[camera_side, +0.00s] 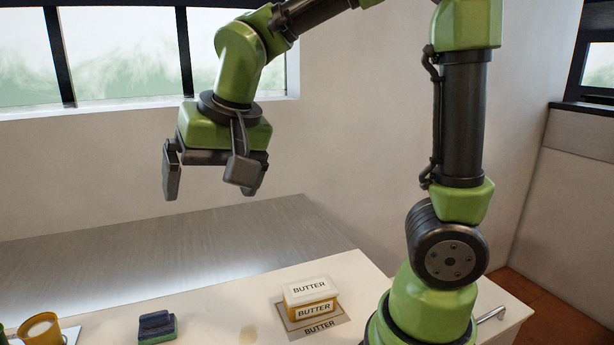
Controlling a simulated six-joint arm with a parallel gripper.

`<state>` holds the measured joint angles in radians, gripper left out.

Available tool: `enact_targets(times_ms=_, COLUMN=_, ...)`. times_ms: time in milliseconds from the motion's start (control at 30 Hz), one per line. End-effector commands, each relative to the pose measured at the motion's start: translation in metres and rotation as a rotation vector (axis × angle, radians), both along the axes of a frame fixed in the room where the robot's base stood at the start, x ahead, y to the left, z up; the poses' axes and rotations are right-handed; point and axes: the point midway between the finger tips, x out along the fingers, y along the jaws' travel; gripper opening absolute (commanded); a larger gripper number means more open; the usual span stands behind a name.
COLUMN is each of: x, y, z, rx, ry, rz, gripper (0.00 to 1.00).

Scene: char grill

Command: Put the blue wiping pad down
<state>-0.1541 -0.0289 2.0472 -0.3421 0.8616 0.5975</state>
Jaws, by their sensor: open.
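The blue wiping pad (157,327) rests on the white counter at the lower left. It is dark blue on top with a green edge below. My gripper (212,180) is open and empty, high above the counter and well clear of the pad. Its fingers point down, with a wide gap between them.
A butter tub (311,298) stands on a mat labelled BUTTER (318,333), right of the pad. A yellow cup (42,330) is at the lower left edge. A faint tan stain (249,335) lies between pad and tub. The grey metal surface (170,245) behind is bare.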

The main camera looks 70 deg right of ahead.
Motion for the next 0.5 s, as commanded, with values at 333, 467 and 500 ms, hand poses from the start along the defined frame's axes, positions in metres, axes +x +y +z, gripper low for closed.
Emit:
enact_targets(times_ms=333, x=-0.110, y=-0.005, z=0.025, rx=0.068, ry=-0.201, rz=0.199, gripper=0.95)
enact_targets(times_ms=467, x=-0.125, y=-0.002, z=0.023, rx=0.070, ry=-0.241, rz=0.239, gripper=0.95)
enact_targets(times_ms=500, x=-0.127, y=-0.002, z=0.022, rx=0.069, ry=-0.247, rz=0.246, gripper=0.95)
